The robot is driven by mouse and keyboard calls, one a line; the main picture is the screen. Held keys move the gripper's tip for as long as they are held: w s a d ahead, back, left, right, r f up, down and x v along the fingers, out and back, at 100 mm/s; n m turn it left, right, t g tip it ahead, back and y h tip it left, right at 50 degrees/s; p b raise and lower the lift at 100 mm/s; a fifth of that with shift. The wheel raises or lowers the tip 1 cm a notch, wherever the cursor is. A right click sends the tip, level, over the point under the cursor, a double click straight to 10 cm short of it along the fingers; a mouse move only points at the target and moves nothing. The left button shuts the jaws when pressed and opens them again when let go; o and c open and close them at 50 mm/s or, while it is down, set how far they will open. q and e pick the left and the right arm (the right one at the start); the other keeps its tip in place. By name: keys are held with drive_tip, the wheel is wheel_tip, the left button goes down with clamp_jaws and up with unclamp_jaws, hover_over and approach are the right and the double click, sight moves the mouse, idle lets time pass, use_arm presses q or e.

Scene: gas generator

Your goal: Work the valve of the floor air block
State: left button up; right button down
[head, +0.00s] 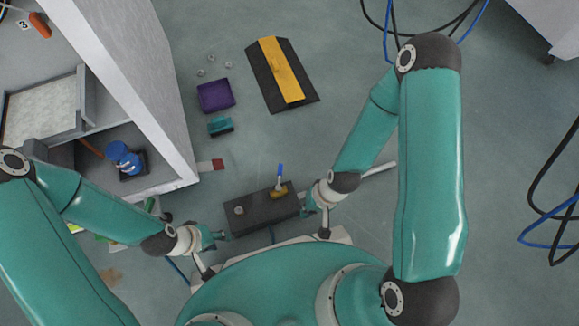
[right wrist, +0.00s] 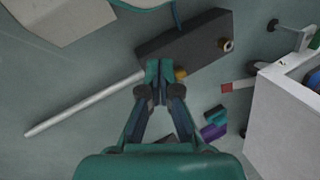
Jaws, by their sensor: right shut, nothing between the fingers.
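The floor air block (head: 255,212) is a dark rectangular block lying on the floor in front of my base. A valve with an upright blue handle (head: 280,170) and a yellow-brass base stands near its right end. In the right wrist view the block (right wrist: 190,45) lies just beyond my right gripper (right wrist: 160,65), which is shut and empty. A brass part (right wrist: 181,73) shows beside the fingertips; the blue handle is not visible there. In the head view my right gripper (head: 309,205) is at the block's right end. My left gripper (head: 219,238) is near its left end; its finger opening is unclear.
A pale rod (right wrist: 85,104) extends from near the block's right end. A purple bin (head: 215,96), a teal box (head: 220,126) and a black-and-yellow ramp-like piece (head: 281,74) lie beyond. A white cabinet wall (head: 125,80) stands left. Cables (head: 549,190) lie right.

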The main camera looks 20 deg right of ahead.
drive_tip(key=w+d+f+m+t+y+p, duration=0.1)
drive_tip(key=w+d+m+y+p, duration=0.1)
drive_tip(key=w+d+m, duration=0.6)
drive_tip(key=w+d+f+m+t+y+p, duration=0.1)
drive_tip(key=w+d+m+t+y+p, duration=0.1)
drive_tip(key=w+m, duration=0.65)
drive_tip(key=w+a+f+m+b, duration=0.2)
drive_tip(key=a+f+b, duration=0.3)
drive_tip(key=a+f, duration=0.3)
drive_tip(key=shift+a+m, duration=0.35)
drive_tip(key=shift+a, duration=0.15)
drive_tip(key=shift+d, duration=0.1)
